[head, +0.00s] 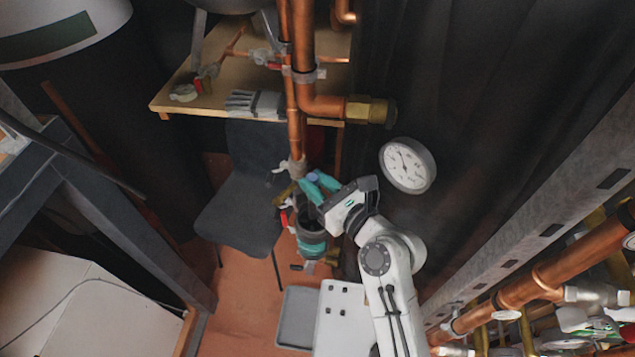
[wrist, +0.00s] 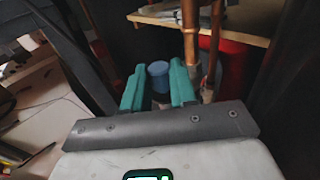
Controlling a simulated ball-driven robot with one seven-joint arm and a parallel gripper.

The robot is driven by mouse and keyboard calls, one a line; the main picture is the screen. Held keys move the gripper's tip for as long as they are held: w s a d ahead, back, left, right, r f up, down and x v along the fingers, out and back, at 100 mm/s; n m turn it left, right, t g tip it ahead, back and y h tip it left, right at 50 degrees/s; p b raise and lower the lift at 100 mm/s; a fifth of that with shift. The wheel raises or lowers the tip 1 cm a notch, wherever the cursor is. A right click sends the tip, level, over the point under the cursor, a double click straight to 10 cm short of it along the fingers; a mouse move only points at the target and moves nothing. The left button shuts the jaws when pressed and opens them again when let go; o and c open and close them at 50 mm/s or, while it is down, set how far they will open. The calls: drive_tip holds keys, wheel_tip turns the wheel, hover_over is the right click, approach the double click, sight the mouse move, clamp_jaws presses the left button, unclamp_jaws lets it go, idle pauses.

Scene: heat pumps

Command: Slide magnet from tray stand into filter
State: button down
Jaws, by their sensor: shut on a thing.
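My gripper (head: 317,184) has teal fingers, which also show in the wrist view (wrist: 159,88). It is shut on a blue round-topped piece, the magnet (head: 313,177), seen between the fingers in the wrist view (wrist: 159,76). The filter (head: 311,246), a dark body with a teal band, is on the copper pipework just below my gripper in the head view. The magnet appears above the filter and apart from it; their exact alignment cannot be told. A grey tray (head: 297,316) is lower down, with nothing visible on it.
A vertical copper pipe (head: 294,110) and a round gauge (head: 407,165) are close to my gripper. A dark chair (head: 238,215) stands left of the filter. A wooden shelf (head: 165,105) holds gloves (head: 253,103). Metal framing and more pipes are at the right.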

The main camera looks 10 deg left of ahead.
drive_tip(key=shift+f, duration=0.65)
idle(1.0)
drive_tip(key=shift+f, duration=0.15)
idle(0.4)
drive_tip(key=shift+f+b, duration=0.3)
drive_tip(key=shift+f, duration=0.05)
drive_tip(key=shift+f+b, duration=0.35)
drive_tip(key=shift+f, duration=0.3)
drive_tip(key=shift+f, duration=0.35)
wheel_tip(320, 180, down, 7)
drive_tip(key=b, duration=0.4)
drive_tip(key=shift+b, duration=0.3)
idle(3.4)
